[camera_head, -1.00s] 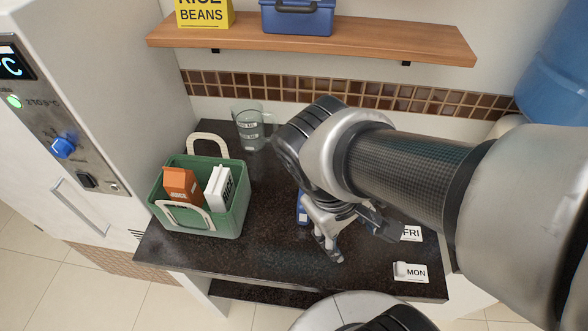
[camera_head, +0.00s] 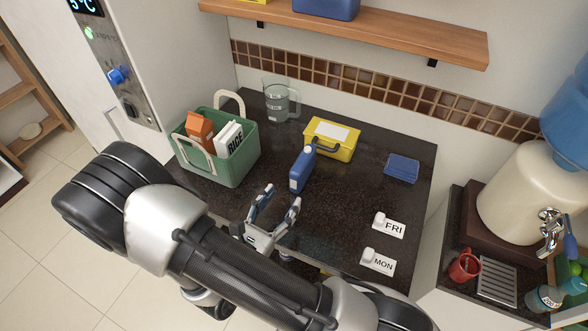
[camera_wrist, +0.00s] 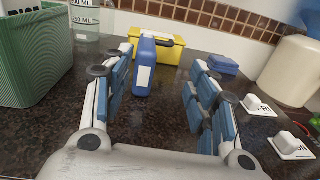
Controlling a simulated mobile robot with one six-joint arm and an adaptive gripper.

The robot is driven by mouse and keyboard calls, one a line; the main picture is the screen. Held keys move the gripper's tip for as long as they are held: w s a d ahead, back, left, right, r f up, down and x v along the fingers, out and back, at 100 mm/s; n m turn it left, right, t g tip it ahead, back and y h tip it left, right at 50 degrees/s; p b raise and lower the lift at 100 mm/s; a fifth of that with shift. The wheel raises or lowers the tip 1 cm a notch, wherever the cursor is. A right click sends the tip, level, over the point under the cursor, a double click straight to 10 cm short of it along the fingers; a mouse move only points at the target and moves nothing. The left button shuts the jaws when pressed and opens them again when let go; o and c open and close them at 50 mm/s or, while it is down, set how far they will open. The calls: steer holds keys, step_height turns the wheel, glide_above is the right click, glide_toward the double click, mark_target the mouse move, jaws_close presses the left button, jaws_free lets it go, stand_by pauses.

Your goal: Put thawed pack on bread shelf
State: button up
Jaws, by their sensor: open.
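My gripper (camera_head: 281,203) is open and empty, low over the front part of the dark counter. Its spread fingers also show in the wrist view (camera_wrist: 163,85). A blue bottle-like item with a white label (camera_head: 300,172) stands ahead of the fingers; it shows between them in the wrist view (camera_wrist: 145,65). A flat blue pack-like item (camera_head: 402,168) lies at the back right of the counter, apart from the gripper. No label tells which item is the thawed pack. At the far left stands a wooden rack (camera_head: 22,92) with a pale, bread-like item on it.
A green basket (camera_head: 232,165) with an orange carton and a white RICE pack stands left. A yellow box (camera_head: 345,145) and a clear jug (camera_head: 278,100) stand behind. FRI (camera_head: 390,227) and MON (camera_head: 380,263) cards lie right. A wooden wall shelf (camera_head: 400,36) hangs above.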

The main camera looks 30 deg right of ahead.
steer(key=shift+a+f+n+t+y, duration=0.3)
steer(key=shift+a+f+n, duration=0.05)
steer(key=shift+f+n, duration=0.15)
steer(key=shift+w+d, duration=0.1)
steer(key=shift+w, duration=0.1)
steer(key=b, duration=0.2)
glide_toward(303, 157)
steer(key=x, duration=0.4)
steer(key=shift+s+d+f, duration=0.1)
steer(key=shift+d+f, duration=0.1)
steer(key=shift+d, duration=0.2)
steer(key=shift+b+x, duration=0.7)
steer(key=shift+x, duration=2)
steer(key=shift+a+f, duration=0.1)
steer(key=shift+a, duration=0.05)
jaws_close()
